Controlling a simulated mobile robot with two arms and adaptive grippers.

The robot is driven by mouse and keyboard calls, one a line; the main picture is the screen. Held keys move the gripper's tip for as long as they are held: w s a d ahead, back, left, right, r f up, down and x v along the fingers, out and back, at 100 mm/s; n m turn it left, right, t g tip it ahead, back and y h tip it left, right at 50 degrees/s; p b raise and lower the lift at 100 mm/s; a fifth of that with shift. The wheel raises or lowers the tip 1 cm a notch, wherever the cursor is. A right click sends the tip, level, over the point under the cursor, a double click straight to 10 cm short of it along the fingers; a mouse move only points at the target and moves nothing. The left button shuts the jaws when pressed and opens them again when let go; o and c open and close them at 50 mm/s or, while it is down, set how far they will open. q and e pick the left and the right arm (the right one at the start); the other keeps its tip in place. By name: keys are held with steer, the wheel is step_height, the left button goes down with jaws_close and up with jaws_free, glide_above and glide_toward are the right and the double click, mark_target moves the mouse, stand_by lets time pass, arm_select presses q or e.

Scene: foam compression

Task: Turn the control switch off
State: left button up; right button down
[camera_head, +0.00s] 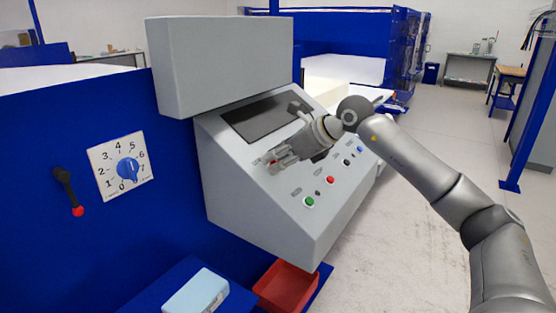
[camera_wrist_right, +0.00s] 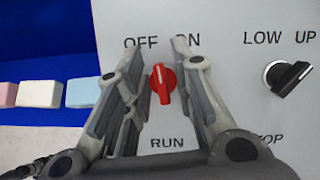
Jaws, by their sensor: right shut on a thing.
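The control switch (camera_wrist_right: 162,84) is a red rotary knob on the light grey panel, under the labels OFF and ON, with RUN printed below it. Its handle stands near upright, its top leaning slightly left; I cannot tell exactly which label it points to. My right gripper (camera_wrist_right: 163,70) has one finger on each side of the knob and is shut on it. In the head view my right gripper (camera_head: 276,158) is at the left part of the sloped console face and mostly hides the switch. My left gripper is not in view.
A black LOW/UP knob (camera_wrist_right: 288,77) sits right of the switch. The console (camera_head: 240,185) also carries a green button (camera_head: 309,202), a red button (camera_head: 330,180) and a dark screen (camera_head: 262,118). A numbered dial (camera_head: 127,168) and a red bin (camera_head: 287,287) are nearby.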

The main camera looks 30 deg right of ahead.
steer(key=n+g+y, duration=0.1)
steer(key=n, duration=0.2)
steer(key=shift+r+n+p, duration=0.1)
steer(key=shift+n+p, duration=0.3)
steer(key=shift+s+a+n+g+y+p, duration=0.1)
steer(key=shift+n+g+y+p, duration=0.25)
steer(key=shift+n, duration=1.25)
steer(key=c, duration=1.6)
jaws_free()
steer(key=shift+o, duration=0.2)
steer(key=v, duration=1.2)
